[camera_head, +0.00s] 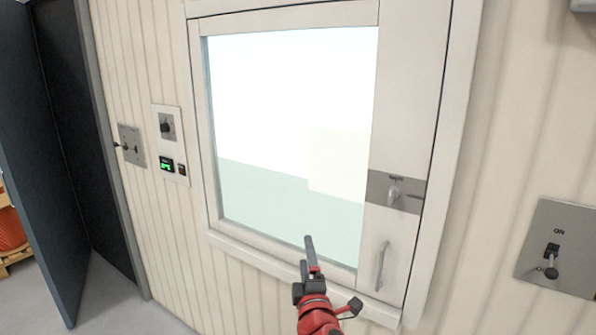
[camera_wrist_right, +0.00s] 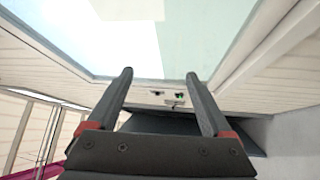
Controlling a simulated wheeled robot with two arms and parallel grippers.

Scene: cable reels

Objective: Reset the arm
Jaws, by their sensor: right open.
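My right gripper (camera_head: 309,242) is raised in front of the lower part of a large window, its arm red with black parts. In the right wrist view its two dark fingers (camera_wrist_right: 160,75) stand apart with nothing between them. The window (camera_head: 270,130) sits in a white frame in a pale panelled wall. My left gripper is in neither view.
A latch plate (camera_head: 395,190) and a handle (camera_head: 382,266) are on the window frame's right side. A switch plate with a lever (camera_head: 560,247) is at the right. Control panels (camera_head: 170,144) are on the left wall, beside an open dark door (camera_head: 45,150). An orange reel (camera_head: 10,229) shows at the left edge.

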